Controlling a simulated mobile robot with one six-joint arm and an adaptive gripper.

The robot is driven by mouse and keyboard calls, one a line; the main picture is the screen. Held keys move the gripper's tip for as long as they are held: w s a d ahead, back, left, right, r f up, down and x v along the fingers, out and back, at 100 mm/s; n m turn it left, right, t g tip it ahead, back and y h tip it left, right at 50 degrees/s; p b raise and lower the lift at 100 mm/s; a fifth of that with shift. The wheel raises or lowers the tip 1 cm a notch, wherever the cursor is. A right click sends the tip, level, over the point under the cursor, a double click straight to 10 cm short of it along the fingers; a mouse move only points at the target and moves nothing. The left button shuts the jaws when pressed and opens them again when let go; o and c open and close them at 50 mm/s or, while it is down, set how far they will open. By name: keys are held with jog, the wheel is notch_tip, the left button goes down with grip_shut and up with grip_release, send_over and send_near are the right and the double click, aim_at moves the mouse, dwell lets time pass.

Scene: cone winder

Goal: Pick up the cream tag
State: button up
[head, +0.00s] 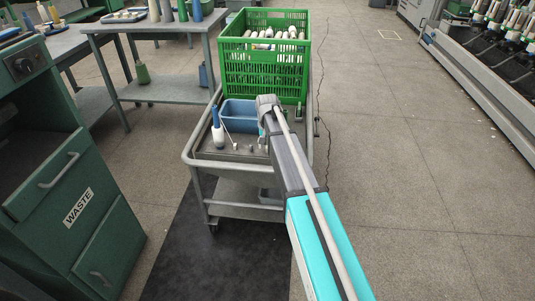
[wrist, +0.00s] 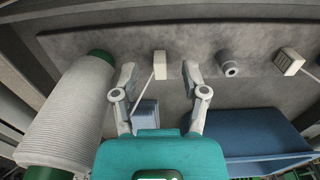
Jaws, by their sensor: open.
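A cream tag (wrist: 160,64) lies on the grey trolley top (wrist: 195,88) in the wrist view, with a pale string running from it toward a small blue thing (wrist: 146,113). My gripper (wrist: 159,70) is open and empty. In the picture its fingertips are on either side of this tag, with gaps on both sides. How high the fingertips are above the tag is hard to tell. A second cream piece (wrist: 290,60) with a string lies farther right. In the head view my arm largely hides the gripper.
A short grey cylinder (wrist: 229,62) stands between the two cream pieces. A blue bin (wrist: 255,140) is close at the right, and a pale yarn cone (wrist: 72,110) with green ends at the left. A green crate (head: 237,68) stands at the trolley's back.

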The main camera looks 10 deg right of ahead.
jog(key=shift+f+b, duration=0.5)
jog(key=shift+f, duration=0.25)
jog(key=c, duration=0.8)
